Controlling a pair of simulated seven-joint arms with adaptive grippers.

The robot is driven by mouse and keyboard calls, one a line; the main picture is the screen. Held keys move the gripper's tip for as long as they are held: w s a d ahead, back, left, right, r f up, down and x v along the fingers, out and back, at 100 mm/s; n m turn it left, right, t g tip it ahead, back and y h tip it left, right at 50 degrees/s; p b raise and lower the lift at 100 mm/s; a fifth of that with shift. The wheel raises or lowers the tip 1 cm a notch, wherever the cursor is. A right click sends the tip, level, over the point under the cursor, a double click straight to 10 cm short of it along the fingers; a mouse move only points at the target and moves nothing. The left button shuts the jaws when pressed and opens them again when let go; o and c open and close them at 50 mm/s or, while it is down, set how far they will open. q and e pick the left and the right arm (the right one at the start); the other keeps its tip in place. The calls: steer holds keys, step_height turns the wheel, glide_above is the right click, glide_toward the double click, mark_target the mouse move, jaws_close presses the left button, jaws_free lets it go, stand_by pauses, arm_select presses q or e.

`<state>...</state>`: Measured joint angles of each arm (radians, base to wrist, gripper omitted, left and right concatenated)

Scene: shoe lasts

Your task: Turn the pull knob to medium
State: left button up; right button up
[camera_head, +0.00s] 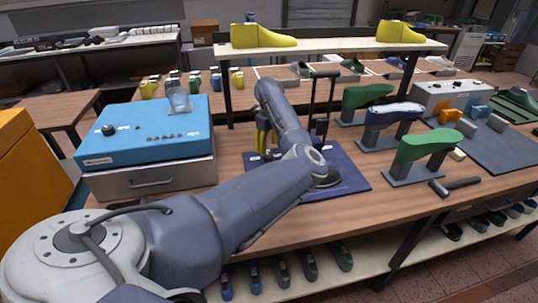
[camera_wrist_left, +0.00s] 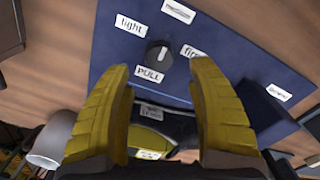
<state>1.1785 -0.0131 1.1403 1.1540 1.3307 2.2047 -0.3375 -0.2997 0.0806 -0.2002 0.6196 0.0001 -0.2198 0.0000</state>
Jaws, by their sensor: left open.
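The pull knob (camera_wrist_left: 159,54) is a small round dark dial on the blue board (camera_wrist_left: 110,65), above a "PULL" label in the left wrist view. A "light" label (camera_wrist_left: 130,25) is at its upper left, a "firm" label (camera_wrist_left: 191,52) at its right and a hard-to-read label (camera_wrist_left: 178,11) above. The knob's pale mark is too small to read surely. My left gripper (camera_wrist_left: 160,76) is open, its yellow fingers apart below the knob in the picture, with nothing between them. In the head view my left gripper (camera_head: 263,132) is over the board (camera_head: 348,182); my arm hides the knob.
A black stand (camera_head: 320,100) rises from the board. A blue box (camera_head: 145,150) with its own dial stands left. Green and blue shoe lasts (camera_head: 425,145) on stands and a hammer (camera_head: 455,186) are right. A shelf with yellow lasts (camera_head: 262,37) spans behind.

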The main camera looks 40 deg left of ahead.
mark_target(269, 155)
arm_select(q)
step_height(269, 155, up, 6)
steer(key=shift+r, duration=0.2)
stand_by(0.6)
